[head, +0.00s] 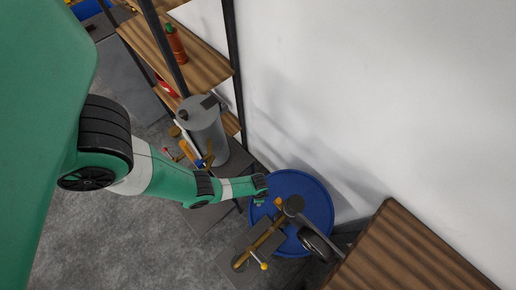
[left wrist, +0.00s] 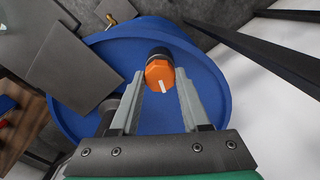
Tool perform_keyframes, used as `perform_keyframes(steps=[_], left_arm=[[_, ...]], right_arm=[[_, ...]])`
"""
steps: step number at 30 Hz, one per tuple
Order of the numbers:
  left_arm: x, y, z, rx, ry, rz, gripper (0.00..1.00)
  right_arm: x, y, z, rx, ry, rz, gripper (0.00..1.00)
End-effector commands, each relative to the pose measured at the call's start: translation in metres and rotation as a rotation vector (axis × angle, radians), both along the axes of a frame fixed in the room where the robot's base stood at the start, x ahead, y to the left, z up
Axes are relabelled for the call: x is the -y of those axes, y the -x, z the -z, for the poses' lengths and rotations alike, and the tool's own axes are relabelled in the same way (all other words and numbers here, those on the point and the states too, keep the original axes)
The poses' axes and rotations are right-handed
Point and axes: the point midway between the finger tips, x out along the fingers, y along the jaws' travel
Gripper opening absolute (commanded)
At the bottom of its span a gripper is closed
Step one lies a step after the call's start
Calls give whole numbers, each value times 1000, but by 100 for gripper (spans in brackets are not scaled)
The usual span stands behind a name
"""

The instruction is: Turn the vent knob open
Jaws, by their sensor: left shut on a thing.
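An orange knob (left wrist: 160,76) with a white mark on its face sits on a dark round stem over the blue drum lid. My left gripper (left wrist: 161,72) is around it, one finger on each side, and is shut on it. In the head view my left gripper (head: 261,196) is at the left part of the blue drum (head: 310,190). I cannot make out the held knob clearly there. My right gripper is not in view.
A brass pipe (head: 262,243) with a yellow-tipped handle and a dark gauge-like wheel (head: 318,246) stand close to the drum. A grey canister (head: 204,135) stands behind my arm. A wooden top (head: 410,255) lies at lower right, by the white wall.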

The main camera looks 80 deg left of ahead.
Motion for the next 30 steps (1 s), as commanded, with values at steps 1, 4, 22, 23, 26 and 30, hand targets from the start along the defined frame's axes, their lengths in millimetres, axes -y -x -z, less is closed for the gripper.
perform_keyframes(steps=[1,4,22,23,26,30], left_arm=[[0,0,1,0,0,26,0],[0,0,1,0,0,72,0],[0,1,1,0,-1,143,0],[0,1,1,0,-1,142,0],[0,1,1,-1,-1,142,55],[0,0,1,0,0,141,76]], right_arm=[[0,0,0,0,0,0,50],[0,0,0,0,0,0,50],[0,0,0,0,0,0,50],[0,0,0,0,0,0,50],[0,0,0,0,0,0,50],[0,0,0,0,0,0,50]])
